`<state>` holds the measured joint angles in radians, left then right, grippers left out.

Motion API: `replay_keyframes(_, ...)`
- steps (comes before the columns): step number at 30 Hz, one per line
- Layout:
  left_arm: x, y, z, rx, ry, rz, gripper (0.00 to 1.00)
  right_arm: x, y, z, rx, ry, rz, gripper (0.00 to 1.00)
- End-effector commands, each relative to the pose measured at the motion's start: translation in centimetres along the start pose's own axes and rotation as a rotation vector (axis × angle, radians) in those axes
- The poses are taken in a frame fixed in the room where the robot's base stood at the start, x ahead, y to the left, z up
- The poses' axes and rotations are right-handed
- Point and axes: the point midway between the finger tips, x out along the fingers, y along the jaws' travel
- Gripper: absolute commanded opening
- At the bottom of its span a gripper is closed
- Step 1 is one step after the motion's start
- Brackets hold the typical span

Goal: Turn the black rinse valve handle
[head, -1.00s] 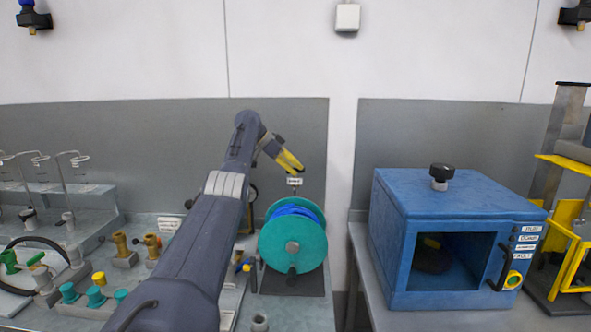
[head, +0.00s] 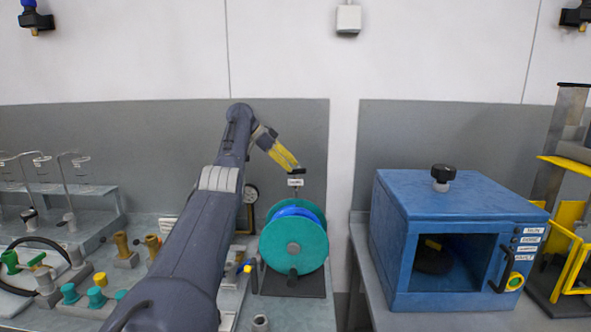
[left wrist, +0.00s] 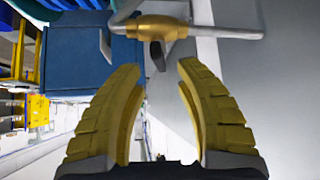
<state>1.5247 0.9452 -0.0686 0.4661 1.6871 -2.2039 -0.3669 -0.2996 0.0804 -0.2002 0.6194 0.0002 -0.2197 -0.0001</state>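The black rinse valve handle (left wrist: 157,56) shows in the left wrist view below a brass valve body (left wrist: 157,27) on a grey pipe. It lies just beyond and between my fingertips, with no contact visible. In the head view a small dark piece that looks like the handle (head: 297,170) sits above a white label, at the fingertips. My left gripper (head: 287,161) is open, with yellow fingers; its two fingers stand well apart in the left wrist view (left wrist: 160,72). In the head view the brass valve body is hidden or too small to tell. My right gripper is not in view.
A teal hose reel (head: 310,246) stands below the left gripper. A pressure gauge (head: 251,194) is behind my left arm. Brass and teal fittings crowd the left bench.

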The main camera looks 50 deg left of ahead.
Motion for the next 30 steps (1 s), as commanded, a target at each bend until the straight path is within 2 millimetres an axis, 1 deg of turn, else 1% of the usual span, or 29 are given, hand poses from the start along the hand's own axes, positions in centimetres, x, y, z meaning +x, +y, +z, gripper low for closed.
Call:
replay_keyframes(1,-1.2,-0.1,-0.1,0.0,0.005,-0.002,0.34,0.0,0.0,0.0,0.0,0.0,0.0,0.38)
replay_keyframes(3,-2.6,0.0,-0.1,0.0,0.005,-0.001,0.34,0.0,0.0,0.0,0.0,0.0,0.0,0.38)
replay_keyframes(9,-5.5,0.0,-0.1,0.0,0.002,-0.001,0.34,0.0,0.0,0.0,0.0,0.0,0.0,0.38)
replay_keyframes(18,-7.5,0.0,-0.1,0.0,0.001,0.0,0.34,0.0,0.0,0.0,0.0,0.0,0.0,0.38)
replay_keyframes(24,-8.0,0.0,0.0,0.001,-0.001,0.0,0.34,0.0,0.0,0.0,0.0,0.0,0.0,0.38)
replay_keyframes(30,-8.1,0.0,0.0,0.001,-0.002,0.0,0.34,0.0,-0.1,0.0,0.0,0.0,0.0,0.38)
